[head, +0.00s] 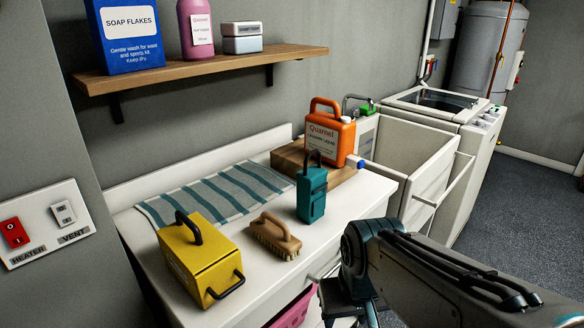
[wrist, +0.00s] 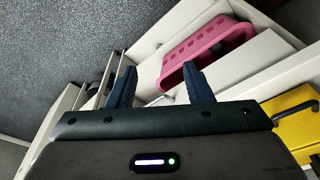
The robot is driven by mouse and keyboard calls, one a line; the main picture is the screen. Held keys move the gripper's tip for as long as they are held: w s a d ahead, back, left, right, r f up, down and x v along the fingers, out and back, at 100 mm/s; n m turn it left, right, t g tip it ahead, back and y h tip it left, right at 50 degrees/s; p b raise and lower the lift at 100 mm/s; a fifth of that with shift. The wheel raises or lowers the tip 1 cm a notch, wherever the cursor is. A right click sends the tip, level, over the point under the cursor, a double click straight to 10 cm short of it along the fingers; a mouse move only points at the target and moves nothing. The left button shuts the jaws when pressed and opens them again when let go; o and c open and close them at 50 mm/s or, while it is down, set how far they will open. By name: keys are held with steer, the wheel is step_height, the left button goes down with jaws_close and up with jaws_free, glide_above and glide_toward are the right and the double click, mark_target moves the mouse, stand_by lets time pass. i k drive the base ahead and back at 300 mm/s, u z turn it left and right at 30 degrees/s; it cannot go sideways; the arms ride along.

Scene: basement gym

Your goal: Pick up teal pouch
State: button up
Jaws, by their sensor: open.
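The teal pouch (head: 311,198) stands upright on the white counter, near its front right edge, with a dark loop handle on top. It does not show in the wrist view. My gripper (wrist: 157,86) is open, with two dark blue fingers apart and nothing between them. In the head view my gripper is low, in front of the counter and below the pouch, partly cut off by the bottom edge. It is apart from the pouch.
A yellow box (head: 205,262) with black handles and a wooden brush (head: 275,238) stand left of the pouch. A striped towel (head: 215,192) lies at the back. A pink basket (wrist: 205,48) sits in an open drawer below.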

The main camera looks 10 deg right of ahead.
mark_target(311, 184)
steer(key=i, duration=0.15)
steer(key=k, duration=1.3)
steer(key=z, duration=0.65)
steer(key=i, duration=1.7)
steer(key=u, duration=0.55)
